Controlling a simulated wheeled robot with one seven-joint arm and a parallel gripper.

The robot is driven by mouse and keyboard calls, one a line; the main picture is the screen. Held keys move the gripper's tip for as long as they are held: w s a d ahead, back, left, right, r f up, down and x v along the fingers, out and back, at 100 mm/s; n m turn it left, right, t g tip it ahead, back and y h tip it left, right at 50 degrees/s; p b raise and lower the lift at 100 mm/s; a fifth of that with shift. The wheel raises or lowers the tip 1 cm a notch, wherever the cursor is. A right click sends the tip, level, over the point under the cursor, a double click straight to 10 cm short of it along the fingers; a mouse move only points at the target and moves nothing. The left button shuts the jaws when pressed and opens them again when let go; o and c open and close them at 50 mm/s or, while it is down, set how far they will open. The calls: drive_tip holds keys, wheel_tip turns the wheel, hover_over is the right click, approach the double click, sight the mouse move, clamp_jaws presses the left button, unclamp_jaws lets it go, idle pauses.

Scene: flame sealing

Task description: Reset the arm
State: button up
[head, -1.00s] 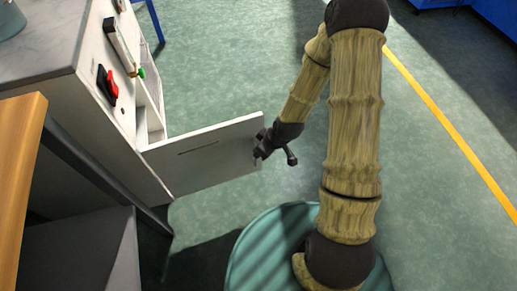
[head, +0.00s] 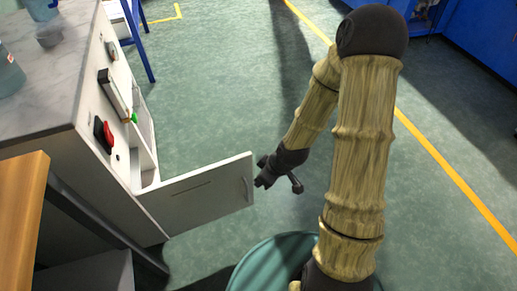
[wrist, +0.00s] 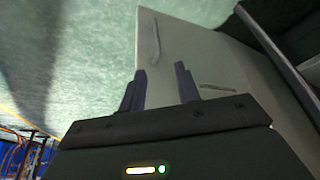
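My gripper (head: 262,176) is at the end of my bent arm, just right of the free edge of an open white cabinet door (head: 200,207). In the wrist view my gripper (wrist: 160,84) has its two fingers spread apart with nothing between them. The door (wrist: 190,50) shows beyond and to the right of the fingers, with its handle at the upper left of the panel. In the head view a small gap shows between the fingertips and the door edge.
The white cabinet (head: 103,150) with a grey marble top (head: 45,95) stands at the left. A wooden surface (head: 20,215) is at the lower left. Blue cabinets (head: 475,50) stand at the upper right. Green floor (head: 220,90) is open behind the door and to the right of my arm.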

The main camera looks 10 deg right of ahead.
drive_tip(key=s+d+r+m+h+p, duration=0.1)
drive_tip(key=s+d+r+m+h, duration=0.15)
drive_tip(key=r+m, duration=0.45)
drive_tip(key=s+d+r+m+h, duration=0.1)
drive_tip(key=s+d+r+m, duration=0.2)
drive_tip(key=r, duration=0.7)
drive_tip(key=w+p+v, duration=0.2)
drive_tip(key=p+v, duration=1)
drive_tip(key=w+r+p+v, duration=0.1)
drive_tip(key=w+p+v, duration=0.2)
drive_tip(key=p+v, duration=0.9)
drive_tip(key=w+r+p+v, duration=0.1)
drive_tip(key=w+p+v, duration=0.2)
drive_tip(key=p+v, duration=0.9)
drive_tip(key=shift+w+r+n+p, duration=0.15)
drive_tip(key=shift+n+p, duration=0.25)
drive_tip(key=shift+p, duration=0.2)
